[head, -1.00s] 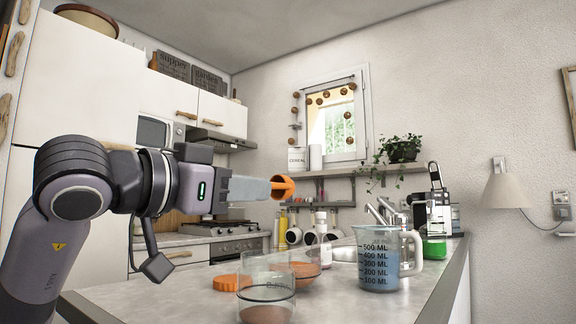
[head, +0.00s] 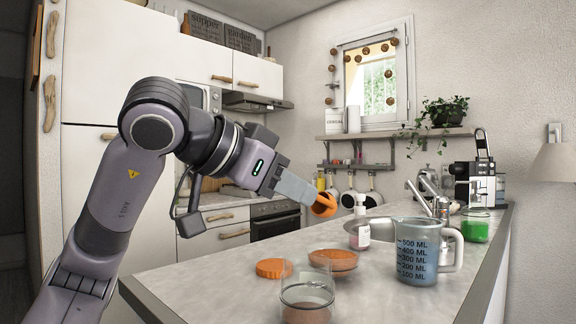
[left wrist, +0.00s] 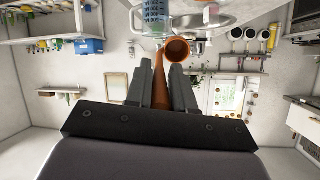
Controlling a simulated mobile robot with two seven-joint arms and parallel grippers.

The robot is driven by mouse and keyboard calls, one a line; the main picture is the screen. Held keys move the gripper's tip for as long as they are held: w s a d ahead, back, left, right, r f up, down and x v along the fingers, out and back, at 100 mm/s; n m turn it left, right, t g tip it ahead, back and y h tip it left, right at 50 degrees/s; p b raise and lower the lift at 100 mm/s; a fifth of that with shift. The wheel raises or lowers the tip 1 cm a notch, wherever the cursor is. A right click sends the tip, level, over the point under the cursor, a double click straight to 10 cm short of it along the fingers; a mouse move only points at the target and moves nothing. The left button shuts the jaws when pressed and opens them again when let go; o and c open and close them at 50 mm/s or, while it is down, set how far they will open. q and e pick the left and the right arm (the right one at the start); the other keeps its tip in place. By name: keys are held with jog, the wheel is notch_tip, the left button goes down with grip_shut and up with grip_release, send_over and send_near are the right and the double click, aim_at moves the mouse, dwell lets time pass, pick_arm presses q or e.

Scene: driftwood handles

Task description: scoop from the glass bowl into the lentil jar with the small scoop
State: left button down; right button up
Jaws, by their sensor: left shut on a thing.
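My left gripper (head: 306,197) is shut on the handle of the small orange scoop (head: 324,205). It holds the scoop in the air, above and behind the glass bowl as seen in the head view. In the left wrist view the scoop's round cup (left wrist: 178,50) sticks out beyond the fingers (left wrist: 161,74); I see no clear contents in it. The glass bowl (head: 333,262) stands on the counter with orange-brown contents. The lentil jar (head: 307,290), clear and lidless, stands in front of it with a brown layer at its bottom. My right gripper is not in view.
An orange lid (head: 274,268) lies left of the bowl. A measuring jug (head: 418,250) with bluish contents stands to the right. A pump bottle (head: 357,228) and the sink tap (head: 440,207) are behind. The counter's front left (head: 200,285) is clear.

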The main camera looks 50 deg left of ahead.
aim_at(331, 201)
pick_arm(q)
jog(key=shift+w+r+g+p, duration=0.1)
jog(key=shift+r+g+p, duration=0.2)
jog(key=shift+r+p, duration=0.3)
jog(key=w+r+g+p, duration=0.1)
jog(key=g+p, duration=0.1)
jog(key=p, duration=0.2)
jog(key=w+g+p, duration=0.1)
jog(key=g+p, duration=0.1)
jog(key=p, duration=0.2)
jog(key=shift+w+r, duration=0.15)
jog(key=shift+r, duration=0.25)
jog(key=w+r+g+p, duration=0.1)
jog(key=g+p, duration=0.1)
jog(key=p, duration=0.2)
jog(key=shift+w+p, duration=0.2)
jog(key=shift+p, duration=0.2)
jog(key=w+g+p, duration=0.2)
jog(key=g+p, duration=0.1)
jog(key=p, duration=0.4)
jog(key=shift+d+r, duration=0.1)
jog(key=shift+w+g, duration=0.35)
jog(key=shift+g, duration=0.05)
jog(key=shift+w+f+g, duration=0.25)
jog(key=shift+w+g, duration=0.3)
jog(key=shift+g, duration=0.15)
jog(key=shift+w+g, duration=0.4)
jog(key=shift+g, duration=0.2)
jog(key=shift+r, duration=2.05)
